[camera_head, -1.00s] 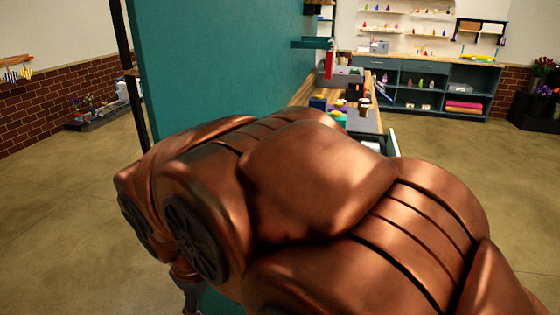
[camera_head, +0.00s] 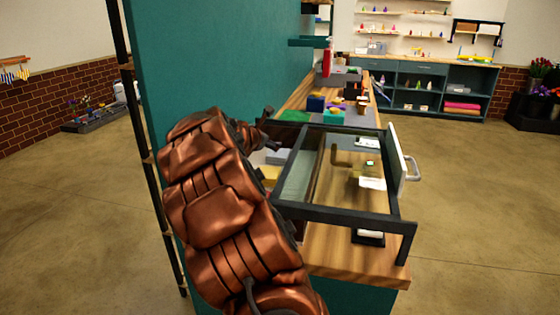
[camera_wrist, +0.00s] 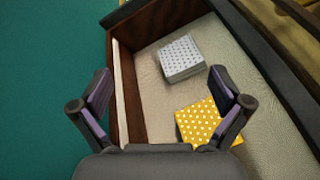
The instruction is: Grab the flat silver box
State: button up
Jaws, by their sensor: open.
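The flat silver box (camera_wrist: 180,56), grey with white dots, lies in an open compartment with a pale textured floor in the wrist view. A grey shape that may be this box (camera_head: 277,156) shows beside my arm in the head view. My gripper (camera_wrist: 160,80) is open and empty, its two fingers spread wide. The silver box appears beyond the fingertips, between them and toward the right one. A yellow box with white dots (camera_wrist: 199,118) lies nearer, partly hidden behind the right finger. My gripper also shows in the head view (camera_head: 267,126), near the teal panel.
The compartment has a brown wooden wall (camera_wrist: 128,90) at left and a dark rail (camera_wrist: 270,75) at right. A teal panel (camera_head: 220,60) stands close to my arm. A dark-framed glass case (camera_head: 345,212) with a white handled front is on the wooden counter (camera_head: 350,255).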

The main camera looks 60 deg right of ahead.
aim_at(280, 150)
jog(key=d+f+n, duration=0.4)
jog(key=d+f, duration=0.1)
jog(key=d+f+n, duration=0.1)
jog(key=d+f, duration=0.1)
jog(key=f, duration=0.1)
jog(key=shift+w+d+n+t+y+b, duration=0.3)
jog(key=shift+w+n+t+b, duration=0.05)
jog(key=shift+n+t, duration=0.05)
jog(key=shift+p+x, duration=1.45)
jog(key=shift+x, duration=2.35)
jog(key=shift+w+a+f, duration=0.1)
jog(key=shift+f, duration=0.05)
jog(key=c, duration=1.1)
